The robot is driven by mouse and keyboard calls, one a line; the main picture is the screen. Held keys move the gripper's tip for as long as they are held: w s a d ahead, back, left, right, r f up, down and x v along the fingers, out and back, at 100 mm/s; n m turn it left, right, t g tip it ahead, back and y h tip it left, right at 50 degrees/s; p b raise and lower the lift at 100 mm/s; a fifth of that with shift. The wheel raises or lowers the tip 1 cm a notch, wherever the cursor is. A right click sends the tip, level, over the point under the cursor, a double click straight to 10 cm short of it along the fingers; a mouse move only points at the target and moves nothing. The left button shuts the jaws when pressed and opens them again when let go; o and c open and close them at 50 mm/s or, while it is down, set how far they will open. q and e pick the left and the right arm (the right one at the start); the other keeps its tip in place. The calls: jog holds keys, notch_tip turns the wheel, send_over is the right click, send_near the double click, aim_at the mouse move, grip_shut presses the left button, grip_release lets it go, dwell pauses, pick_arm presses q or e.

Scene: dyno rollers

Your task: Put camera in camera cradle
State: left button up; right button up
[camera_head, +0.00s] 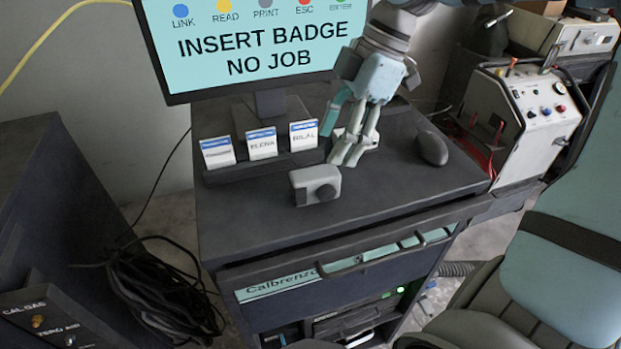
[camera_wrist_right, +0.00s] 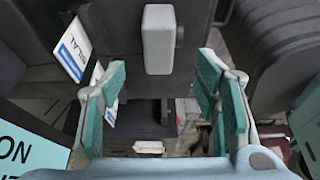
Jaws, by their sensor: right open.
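The camera (camera_head: 315,185) is a small light grey box with a dark round lens on its side. It rests on the dark cart top (camera_head: 400,190), near the front edge. It also shows at the top middle of the right wrist view (camera_wrist_right: 158,40). My right gripper (camera_head: 346,158) is open and empty, just behind and to the right of the camera in the head view. In the right wrist view its fingers (camera_wrist_right: 160,78) are spread, with the camera beyond their tips. I cannot make out a camera cradle. My left gripper is not in view.
A rack with several name badges (camera_head: 262,145) stands left of the gripper, below a monitor (camera_head: 255,45) reading "INSERT BADGE". A dark mouse (camera_head: 432,148) lies to the right. A white control box (camera_head: 535,115) stands farther right.

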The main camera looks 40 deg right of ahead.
aim_at(317, 173)
jog(key=f, duration=0.1)
jog(key=a+f, duration=0.1)
jog(key=shift+s+f, duration=0.3)
jog(key=f, duration=0.1)
jog(key=w+a+f, duration=0.1)
jog(key=f, duration=0.1)
jog(key=w+a+f+p, duration=0.1)
jog(key=f, duration=0.1)
jog(key=shift+w+a+f, duration=0.2)
jog(key=shift+w, duration=0.05)
jog(key=shift+s, duration=0.15)
jog(key=shift+s+d+r, duration=0.1)
jog(key=shift+s, duration=0.15)
jog(key=c, duration=0.5)
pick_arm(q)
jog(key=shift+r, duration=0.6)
pick_arm(e)
jog(key=shift+w, duration=0.1)
grip_shut()
